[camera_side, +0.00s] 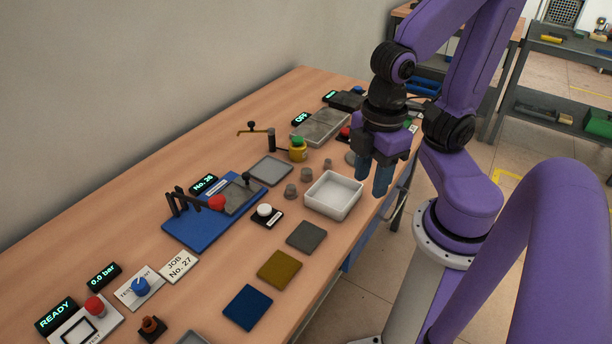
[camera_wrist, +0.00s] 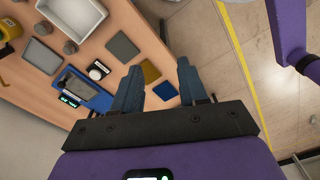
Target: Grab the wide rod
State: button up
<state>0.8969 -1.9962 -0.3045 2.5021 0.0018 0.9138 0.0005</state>
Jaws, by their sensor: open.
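Three short grey rods of differing width stand in a row on the wooden table, left of the white tray. The middle rod (camera_side: 306,175) and a thinner one (camera_side: 327,164) stand farther back. My gripper (camera_side: 371,182) is open and empty. It hangs to the right of the rods and tray, near the table's right edge. In the wrist view its blue fingers (camera_wrist: 159,72) are spread apart with nothing between them.
The white tray (camera_side: 335,210) lies between the rods and my gripper. A yellow pot (camera_side: 298,154), a blue fixture (camera_side: 180,239) with a red knob, and a small box with a white button (camera_side: 265,219) stand nearby. Flat grey, mustard and blue plates lie along the near edge.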

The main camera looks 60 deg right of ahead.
jog(key=o, duration=0.4)
jog(key=n, duration=0.4)
send_over(307, 171)
notch_tip(307, 171, down, 7)
jog(key=f, duration=1.1)
jog(key=shift+w+a+f, duration=0.1)
jog(key=shift+w+a, duration=0.05)
jog(key=shift+a, duration=0.2)
jog(key=shift+d+f, duration=0.2)
jog(key=shift+f, duration=1.1)
jog(key=shift+d+f, duration=0.15)
jog(key=shift+f, duration=1.15)
